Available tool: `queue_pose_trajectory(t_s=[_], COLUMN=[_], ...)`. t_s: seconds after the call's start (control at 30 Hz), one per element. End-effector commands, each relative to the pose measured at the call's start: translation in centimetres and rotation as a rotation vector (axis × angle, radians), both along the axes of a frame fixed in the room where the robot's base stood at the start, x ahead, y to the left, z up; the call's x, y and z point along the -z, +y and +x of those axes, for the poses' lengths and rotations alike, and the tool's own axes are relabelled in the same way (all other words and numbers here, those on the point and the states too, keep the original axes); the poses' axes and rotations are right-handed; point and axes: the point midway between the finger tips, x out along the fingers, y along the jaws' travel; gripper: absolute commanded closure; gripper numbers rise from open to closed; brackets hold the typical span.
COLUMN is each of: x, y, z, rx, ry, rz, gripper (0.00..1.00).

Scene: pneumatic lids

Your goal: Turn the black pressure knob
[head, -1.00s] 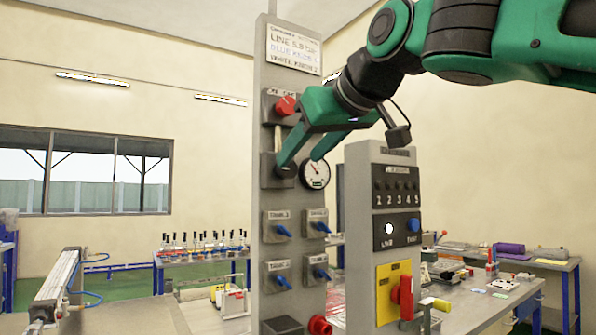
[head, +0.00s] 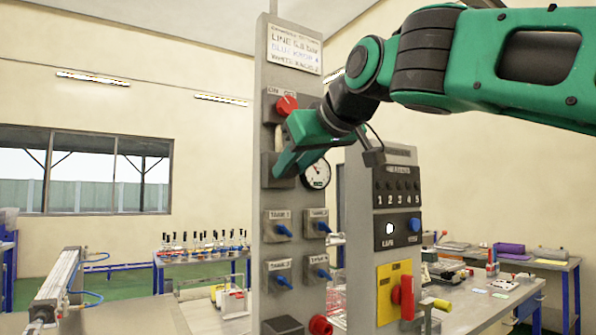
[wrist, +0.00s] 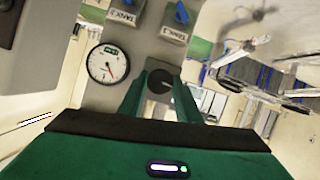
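The black pressure knob (wrist: 160,82) shows in the wrist view as a dark round dial with a light pointer mark, on a grey block of the tall grey panel (head: 262,230). In the head view my gripper covers it. My gripper (head: 281,168) is at the knob block, left of the round white gauge (head: 317,174). In the wrist view my gripper (wrist: 163,80) has its two green fingers apart, one on each side of the knob. I cannot tell whether they touch it.
A red switch (head: 286,105) sits above the knob block, below a sign (head: 295,48) with small print. Blue-handled tank valves (head: 283,231) are below. A grey box with numbered lamps (head: 397,185) and a red handle (head: 407,297) stands close on the right.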

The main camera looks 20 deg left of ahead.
Motion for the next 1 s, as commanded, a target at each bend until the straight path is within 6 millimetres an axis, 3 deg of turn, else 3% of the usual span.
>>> queue_pose_trajectory(t_s=[0.47, 1.0], x=[-0.17, -0.12], y=[-0.17, -0.48], z=[0.63, 1.03], rx=[0.014, 0.014], ry=[0.105, 0.477], rz=[0.092, 0.412], gripper=[0.92, 0.92])
